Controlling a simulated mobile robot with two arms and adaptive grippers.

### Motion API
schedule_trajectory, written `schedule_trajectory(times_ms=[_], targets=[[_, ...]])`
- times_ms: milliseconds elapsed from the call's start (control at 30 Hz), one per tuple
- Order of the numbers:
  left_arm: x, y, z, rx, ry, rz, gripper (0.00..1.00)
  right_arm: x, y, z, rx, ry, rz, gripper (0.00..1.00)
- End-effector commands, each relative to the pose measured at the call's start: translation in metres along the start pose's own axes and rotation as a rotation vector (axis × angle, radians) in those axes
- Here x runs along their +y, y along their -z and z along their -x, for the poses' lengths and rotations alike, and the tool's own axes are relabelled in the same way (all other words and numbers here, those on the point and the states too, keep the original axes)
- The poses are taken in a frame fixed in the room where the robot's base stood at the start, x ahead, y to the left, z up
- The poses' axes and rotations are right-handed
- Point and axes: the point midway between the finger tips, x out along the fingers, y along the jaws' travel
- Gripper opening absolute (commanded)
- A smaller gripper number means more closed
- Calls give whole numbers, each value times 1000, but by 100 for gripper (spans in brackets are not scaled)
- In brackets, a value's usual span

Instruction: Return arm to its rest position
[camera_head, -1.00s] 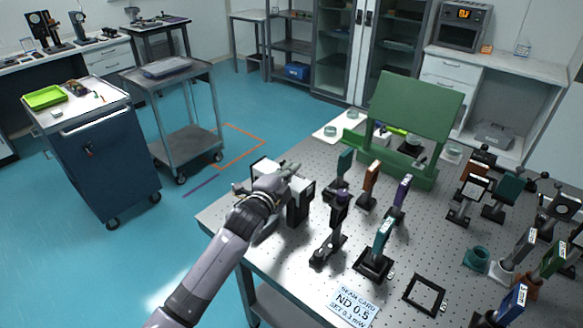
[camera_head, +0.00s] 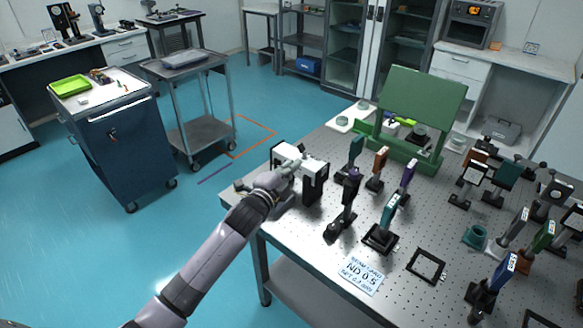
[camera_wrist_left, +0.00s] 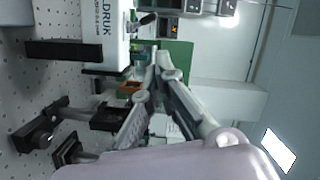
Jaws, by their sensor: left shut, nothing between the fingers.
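My left arm reaches in from the bottom of the head view, and its gripper (camera_head: 289,172) is at the near left edge of the optical table (camera_head: 318,258). The gripper is shut and empty. It overlaps the front of a white and black boxy device (camera_head: 313,167) in the picture; I cannot tell whether they touch. In the left wrist view the fingers (camera_wrist_left: 160,68) converge to a closed tip, beside the white device body with dark lettering (camera_wrist_left: 103,30). My right gripper is not in view.
Several posts with coloured optics, such as a teal one (camera_head: 389,212), stand right of the gripper. A beam card sign (camera_head: 362,273) lies near the front edge. A green panel (camera_head: 421,108) stands behind. Open floor lies left, before a blue cart (camera_head: 125,150) and a grey trolley (camera_head: 200,133).

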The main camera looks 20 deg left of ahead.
Motion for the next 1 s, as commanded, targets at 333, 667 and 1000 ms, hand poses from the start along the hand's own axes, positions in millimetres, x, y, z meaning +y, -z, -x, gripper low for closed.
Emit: schedule_trajectory(times_ms=[333,667,1000], targets=[[11,1,7,-14,-29,34,0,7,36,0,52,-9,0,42],[141,9,159,-355,-445,568,0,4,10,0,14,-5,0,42],[187,18,302,-735,-670,902,0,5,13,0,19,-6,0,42]])
